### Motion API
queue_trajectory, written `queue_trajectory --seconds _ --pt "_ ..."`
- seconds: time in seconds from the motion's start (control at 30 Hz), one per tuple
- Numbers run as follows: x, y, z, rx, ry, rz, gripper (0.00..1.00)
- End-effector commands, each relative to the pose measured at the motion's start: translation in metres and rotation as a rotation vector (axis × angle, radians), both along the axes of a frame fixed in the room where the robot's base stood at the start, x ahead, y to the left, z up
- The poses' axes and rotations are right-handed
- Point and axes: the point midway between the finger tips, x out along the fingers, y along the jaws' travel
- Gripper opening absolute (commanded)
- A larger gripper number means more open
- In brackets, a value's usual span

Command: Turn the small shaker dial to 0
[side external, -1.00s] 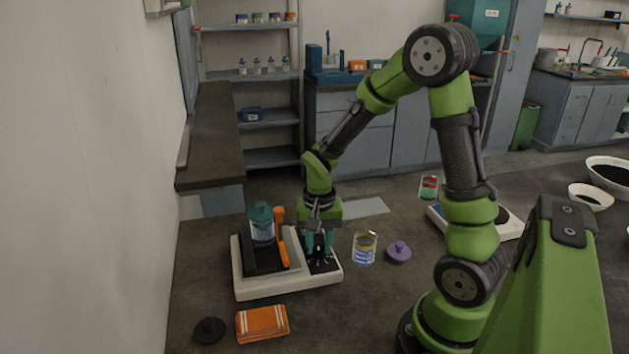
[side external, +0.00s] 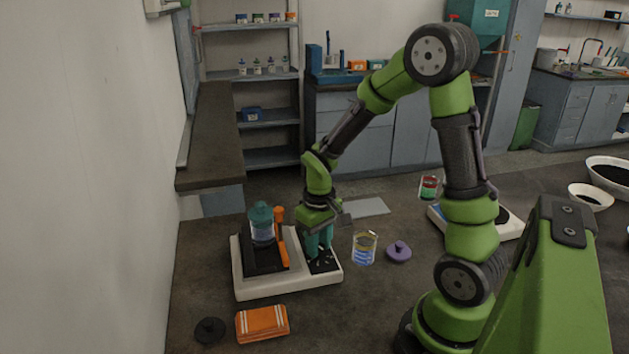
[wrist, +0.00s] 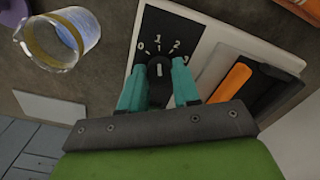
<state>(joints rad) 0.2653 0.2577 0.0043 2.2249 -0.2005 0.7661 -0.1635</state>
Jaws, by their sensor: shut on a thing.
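The small shaker (side external: 287,289) is a white base with a dark platform at left and a black dial panel (side external: 325,266) at right. In the wrist view the panel carries the white numbers 0, 1, 2 and 3 in an arc above a round black dial (wrist: 159,70). The dial's white mark stands nearly upright, toward the 1. My gripper (wrist: 160,84) has its teal fingers on both sides of the dial, shut on it. In the side external view the fingers of my gripper (side external: 319,250) reach down to the panel and hide the dial.
A teal-lidded jar (side external: 262,228) and an orange lever (side external: 281,240) are on the platform. A glass beaker (side external: 364,248) and a purple lidded item (side external: 398,251) stand close at right. An orange cloth (side external: 262,322) and a black knobbed disc (side external: 209,330) lie in front.

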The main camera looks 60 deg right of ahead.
Motion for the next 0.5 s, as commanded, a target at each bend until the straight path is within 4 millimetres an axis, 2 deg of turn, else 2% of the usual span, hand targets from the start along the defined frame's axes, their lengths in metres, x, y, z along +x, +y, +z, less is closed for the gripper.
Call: queue_trajectory --seconds 0.5 --pt "0.0 -0.0003 0.0011 -0.001 -0.001 0.463 0.01"
